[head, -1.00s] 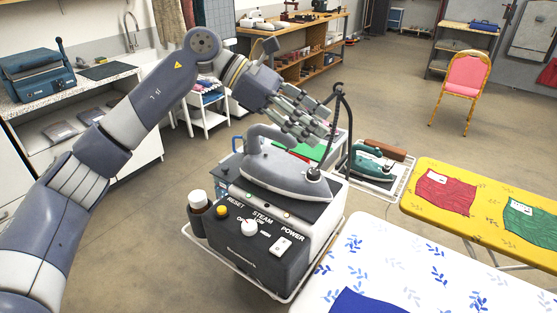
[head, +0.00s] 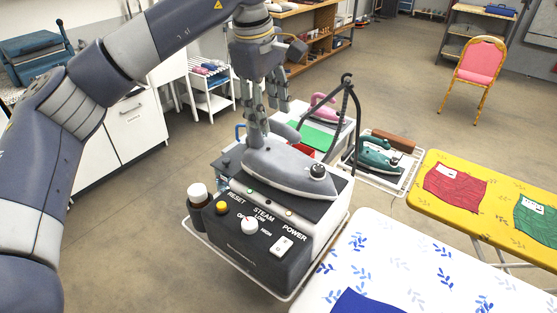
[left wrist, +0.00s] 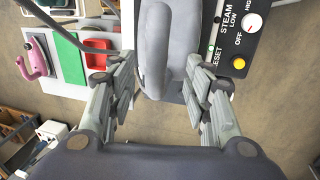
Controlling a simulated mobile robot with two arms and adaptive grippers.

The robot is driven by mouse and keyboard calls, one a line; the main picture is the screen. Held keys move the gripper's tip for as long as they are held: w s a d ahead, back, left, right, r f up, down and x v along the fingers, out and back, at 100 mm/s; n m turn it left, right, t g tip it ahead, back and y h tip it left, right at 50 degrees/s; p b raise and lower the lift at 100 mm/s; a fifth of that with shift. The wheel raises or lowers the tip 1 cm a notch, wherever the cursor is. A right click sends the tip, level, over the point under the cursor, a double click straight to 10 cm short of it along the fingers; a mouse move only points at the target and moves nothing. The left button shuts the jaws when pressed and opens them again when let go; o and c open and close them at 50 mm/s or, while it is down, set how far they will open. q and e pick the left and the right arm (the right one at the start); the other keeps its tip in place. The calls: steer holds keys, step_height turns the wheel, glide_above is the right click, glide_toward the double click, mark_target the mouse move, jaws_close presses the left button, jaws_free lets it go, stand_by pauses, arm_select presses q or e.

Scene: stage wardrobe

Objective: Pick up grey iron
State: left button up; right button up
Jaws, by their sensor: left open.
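The grey iron (head: 290,174) rests on top of a dark steam station (head: 262,236) with a control panel. A dark hose rises beside it. In the left wrist view the iron's grey handle (left wrist: 153,55) runs up the middle between the fingers. My left gripper (head: 263,122) is open and points down over the iron's back end. In the left wrist view my left gripper (left wrist: 160,92) has one finger on each side of the handle, and no firm grip shows. The fingers partly hide the iron's rear in the head view. My right gripper is not in view.
A teal iron (head: 378,157) stands on a wire rack to the right. A pink iron (head: 324,108) is behind, near a green pad (head: 305,136). A white patterned ironing board (head: 400,262) and a yellow board (head: 440,212) fill the right front. A brown bottle (head: 198,195) hangs at the station's left.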

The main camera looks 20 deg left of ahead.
mark_target(273, 122)
arm_select(q)
steer(key=f, duration=0.1)
steer(key=f+p, duration=0.1)
steer(key=w+f+p, duration=0.1)
steer(key=f, duration=0.1)
steer(key=shift+d, duration=0.4)
steer(key=shift+w+f, duration=0.2)
steer(key=shift+f, duration=0.3)
jaws_close()
steer(key=shift+r, duration=0.15)
